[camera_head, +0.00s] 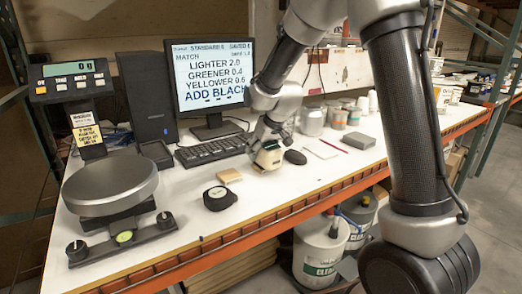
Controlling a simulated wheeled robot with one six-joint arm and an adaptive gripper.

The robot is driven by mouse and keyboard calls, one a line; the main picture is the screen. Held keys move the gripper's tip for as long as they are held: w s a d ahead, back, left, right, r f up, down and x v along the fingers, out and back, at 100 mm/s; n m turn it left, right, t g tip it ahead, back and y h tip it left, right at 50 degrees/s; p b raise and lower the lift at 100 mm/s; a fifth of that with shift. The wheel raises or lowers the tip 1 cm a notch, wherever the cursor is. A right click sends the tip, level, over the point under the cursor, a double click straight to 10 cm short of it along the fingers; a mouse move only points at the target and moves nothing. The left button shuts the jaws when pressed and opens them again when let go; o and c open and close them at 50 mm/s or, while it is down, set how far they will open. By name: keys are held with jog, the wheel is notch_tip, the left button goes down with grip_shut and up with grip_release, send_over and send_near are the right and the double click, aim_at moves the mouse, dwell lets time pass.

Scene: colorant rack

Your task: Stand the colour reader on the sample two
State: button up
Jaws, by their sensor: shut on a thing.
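A small cream-coloured device with a dark top, which looks like the colour reader (267,159), is at the middle of the white bench. My gripper (268,143) reaches down from behind and is shut on it. The reader looks upright, at or close above the bench; I cannot tell whether it touches. A tan flat square (229,176) lies to its left, and a pale flat card (321,149) lies to its right. No label shows which of these is sample two, and anything under the reader is hidden.
A keyboard (211,150) and a monitor (211,75) stand behind. A black mouse (295,157) is just right of the reader. Several jars (312,122) stand at back right.

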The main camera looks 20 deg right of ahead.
jog(key=o, duration=1.7)
jog(key=shift+f, duration=0.1)
jog(key=shift+r, duration=0.2)
jog(key=v, duration=1.2)
jog(key=s+d+r+m, duration=0.1)
jog(key=s+d, duration=0.3)
jog(key=s, duration=0.6)
jog(key=s+d+m+g+h, duration=0.1)
jog(key=s+d, duration=0.4)
jog(key=s, duration=0.5)
jog(key=s+d+r+m, duration=0.1)
jog(key=s+d, duration=0.3)
jog(key=s, duration=0.6)
jog(key=shift+d+r+m+g+h, duration=0.3)
jog(key=shift+d+r+h, duration=0.05)
jog(key=shift+h, duration=0.05)
